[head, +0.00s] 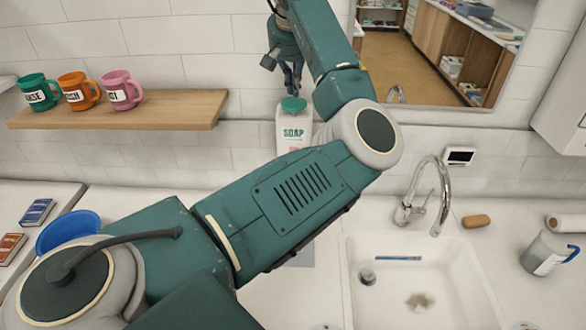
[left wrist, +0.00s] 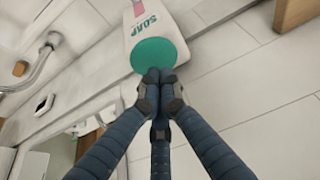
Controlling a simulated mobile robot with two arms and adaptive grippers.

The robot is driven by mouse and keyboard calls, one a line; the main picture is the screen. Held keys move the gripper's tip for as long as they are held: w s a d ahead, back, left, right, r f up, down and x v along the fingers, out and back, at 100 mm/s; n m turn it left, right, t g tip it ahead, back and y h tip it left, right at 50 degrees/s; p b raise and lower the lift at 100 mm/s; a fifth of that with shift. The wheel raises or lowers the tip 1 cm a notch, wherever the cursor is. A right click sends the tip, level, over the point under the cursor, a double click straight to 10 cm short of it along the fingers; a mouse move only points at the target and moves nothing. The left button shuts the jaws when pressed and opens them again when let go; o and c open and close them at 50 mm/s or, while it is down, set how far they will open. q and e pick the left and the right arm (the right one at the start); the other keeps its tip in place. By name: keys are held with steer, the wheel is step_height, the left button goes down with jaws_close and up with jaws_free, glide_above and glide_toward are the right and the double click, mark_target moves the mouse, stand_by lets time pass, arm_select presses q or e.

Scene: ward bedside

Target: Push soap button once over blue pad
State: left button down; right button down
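The white soap bottle (head: 292,130) stands upright at the back wall, with a round green button (head: 293,104) on top. My arm hides its lower part. My left gripper (head: 292,91) points down just above the button. In the left wrist view the fingertips (left wrist: 160,76) are together with nothing between them. They overlap the edge of the green button (left wrist: 153,55) there; I cannot tell whether they touch it. A small pale grey-blue patch (head: 300,256) shows below my arm; I cannot tell whether it is the blue pad. My right gripper is not in view.
A wooden shelf (head: 120,110) with three mugs is left of the bottle. A sink (head: 352,290) with a chrome faucet (head: 433,195) is at the right. A blue bowl (head: 68,230) is at the left. A brown soap bar (head: 476,221) and grey jug (head: 546,253) are right of the sink.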

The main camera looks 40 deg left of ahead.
mark_target(294, 101)
arm_select(q)
steer(key=shift+f+b, duration=0.45)
steer(key=shift+f, duration=1.2)
steer(key=shift+r, duration=0.1)
steer(key=shift+r+p, duration=0.85)
steer(key=shift+r, duration=0.7)
steer(key=shift+r, duration=3)
